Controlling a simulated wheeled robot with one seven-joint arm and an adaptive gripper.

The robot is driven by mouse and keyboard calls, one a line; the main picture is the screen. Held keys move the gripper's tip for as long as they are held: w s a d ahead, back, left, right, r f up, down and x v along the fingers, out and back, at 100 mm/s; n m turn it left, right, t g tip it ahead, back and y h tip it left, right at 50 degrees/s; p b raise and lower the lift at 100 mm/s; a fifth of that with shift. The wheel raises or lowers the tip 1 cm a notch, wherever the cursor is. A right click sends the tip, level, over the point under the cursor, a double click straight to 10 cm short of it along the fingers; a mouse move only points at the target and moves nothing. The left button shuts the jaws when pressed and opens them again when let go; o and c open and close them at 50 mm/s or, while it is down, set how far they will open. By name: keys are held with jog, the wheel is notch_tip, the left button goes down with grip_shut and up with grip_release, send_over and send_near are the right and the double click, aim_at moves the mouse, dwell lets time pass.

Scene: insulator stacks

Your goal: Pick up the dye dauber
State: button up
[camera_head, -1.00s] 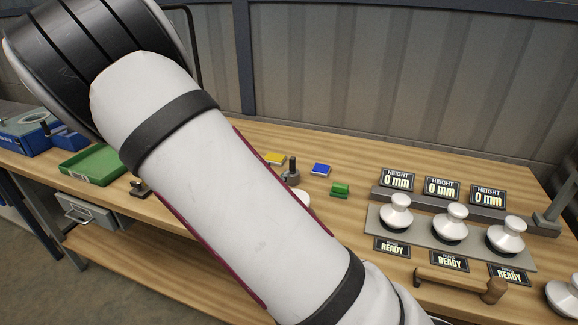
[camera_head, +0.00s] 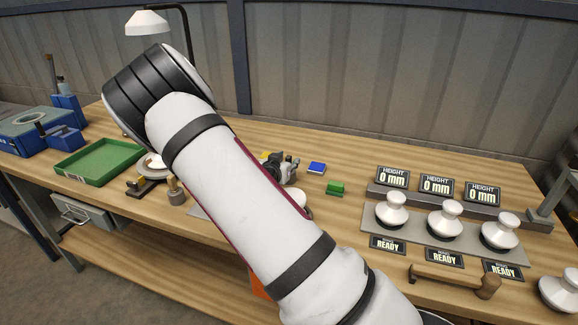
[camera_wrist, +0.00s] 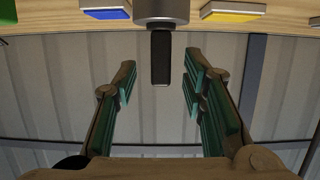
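What looks like the dye dauber stands upright on the bench, with a round grey base (camera_wrist: 162,10) and a dark upright handle (camera_wrist: 161,60) in the wrist view. My gripper (camera_wrist: 158,80) is open, its two green-padded fingers on either side of the handle's end with gaps on both sides. In the head view my gripper (camera_head: 284,168) is beside my forearm, near the blue pad (camera_head: 316,168). There the gripper and my arm mostly hide the dauber. The blue pad (camera_wrist: 105,9) and a yellow pad (camera_wrist: 233,11) flank the dauber's base in the wrist view.
A green block (camera_head: 335,188) lies to the right. Further right are white-topped insulators (camera_head: 445,220), height displays (camera_head: 436,187) and a mallet (camera_head: 455,281). A green tray (camera_head: 98,163) and a small grey-based item with a brown handle (camera_head: 177,192) are left of my arm.

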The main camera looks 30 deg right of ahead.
jog(key=shift+x, duration=0.95)
grip_shut()
notch_tip(320, 180, up, 10)
jog(key=shift+b, duration=0.3)
